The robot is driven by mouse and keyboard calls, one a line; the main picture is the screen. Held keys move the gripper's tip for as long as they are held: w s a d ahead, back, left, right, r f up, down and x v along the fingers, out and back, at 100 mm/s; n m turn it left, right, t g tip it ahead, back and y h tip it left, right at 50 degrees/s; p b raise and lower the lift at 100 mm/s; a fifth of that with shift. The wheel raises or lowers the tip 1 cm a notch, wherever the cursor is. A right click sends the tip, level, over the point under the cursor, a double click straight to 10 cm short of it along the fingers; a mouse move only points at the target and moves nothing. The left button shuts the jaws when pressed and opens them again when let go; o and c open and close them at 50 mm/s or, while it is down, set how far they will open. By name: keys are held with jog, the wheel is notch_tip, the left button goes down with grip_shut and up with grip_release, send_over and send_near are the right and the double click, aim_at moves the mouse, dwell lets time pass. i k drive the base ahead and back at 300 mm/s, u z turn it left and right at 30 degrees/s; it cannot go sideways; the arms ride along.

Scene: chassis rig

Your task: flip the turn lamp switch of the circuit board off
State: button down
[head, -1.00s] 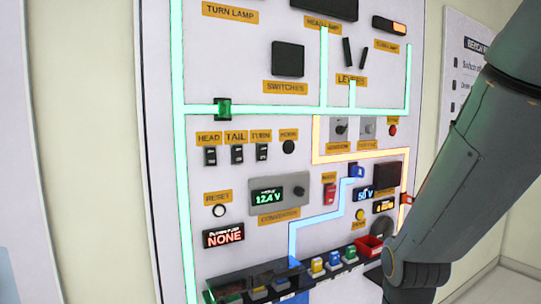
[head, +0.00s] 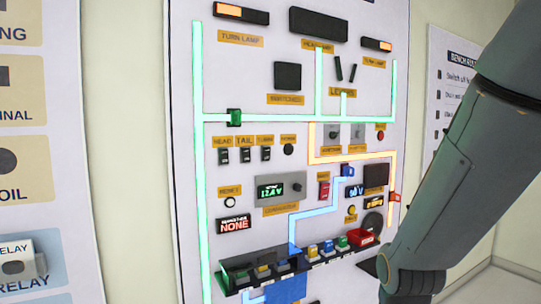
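The circuit board (head: 350,100) is a white upright panel in the head view, with glowing green, orange and blue lines. The turn switch (head: 266,154) is a small dark rocker under the label TURN, the rightmost of three beside HEAD (head: 223,156) and TAIL (head: 245,155). Its position is too small to tell. The left turn lamp (head: 241,13) and right turn lamp (head: 377,44) at the top each show a lit orange part. My arm comes in from the right; my gripper is outside the picture.
A poster (head: 50,120) hangs at the left, with a relay block (head: 18,264) low down. A bench rules sign (head: 445,90) is behind my arm.

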aim_at(266, 150)
jog(key=u, duration=0.75)
jog(key=i, duration=0.65)
jog(key=z, duration=0.9)
